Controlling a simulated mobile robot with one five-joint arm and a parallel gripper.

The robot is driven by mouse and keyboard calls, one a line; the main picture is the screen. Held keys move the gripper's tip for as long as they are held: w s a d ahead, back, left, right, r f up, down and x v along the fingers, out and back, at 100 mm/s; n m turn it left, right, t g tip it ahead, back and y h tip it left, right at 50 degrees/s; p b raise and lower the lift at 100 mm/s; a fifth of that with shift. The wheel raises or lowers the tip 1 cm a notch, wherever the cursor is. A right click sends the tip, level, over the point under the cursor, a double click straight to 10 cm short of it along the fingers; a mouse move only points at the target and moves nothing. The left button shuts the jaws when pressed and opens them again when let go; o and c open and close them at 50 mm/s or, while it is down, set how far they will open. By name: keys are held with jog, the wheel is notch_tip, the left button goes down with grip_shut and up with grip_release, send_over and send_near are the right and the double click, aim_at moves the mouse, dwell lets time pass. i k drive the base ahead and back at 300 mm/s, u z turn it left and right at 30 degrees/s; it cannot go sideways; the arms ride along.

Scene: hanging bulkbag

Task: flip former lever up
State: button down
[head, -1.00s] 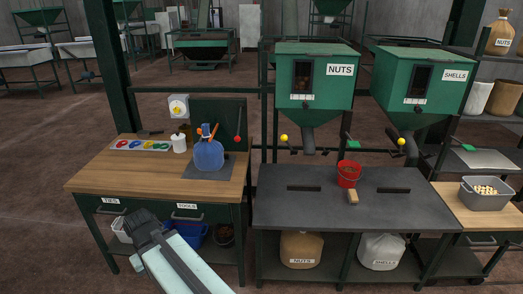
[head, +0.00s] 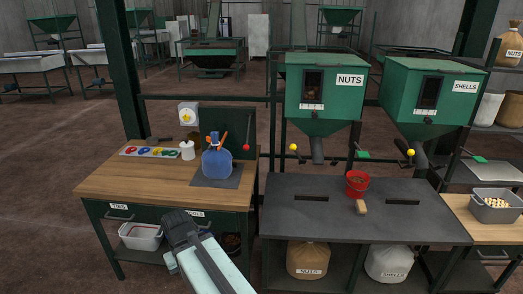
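A lever with a red ball knob (head: 246,147) hangs at the right edge of a dark green upright panel (head: 226,128) behind the wooden workbench (head: 120,182). Which part is the former is not labelled; this lever's knob sits low. A blue bag-like item (head: 217,163) with orange parts at its top stands on a dark mat in front of the panel. My gripper (head: 178,222) is in front of the bench's drawers, low and well short of the lever. Its fingers are too unclear to tell open or shut. Nothing is visibly held.
A grey table (head: 340,218) with a red bucket (head: 357,183) and a scoop stands right of the bench. Green NUTS (head: 325,90) and SHELLS (head: 432,103) hoppers with yellow-knobbed levers (head: 293,147) rise behind it. A tray of coloured ties (head: 150,152) and a white bottle (head: 187,150) stand on the bench.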

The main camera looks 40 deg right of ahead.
aim_at(246, 147)
jog(key=z, duration=0.15)
jog(key=i, duration=0.9)
jog(key=u, duration=0.05)
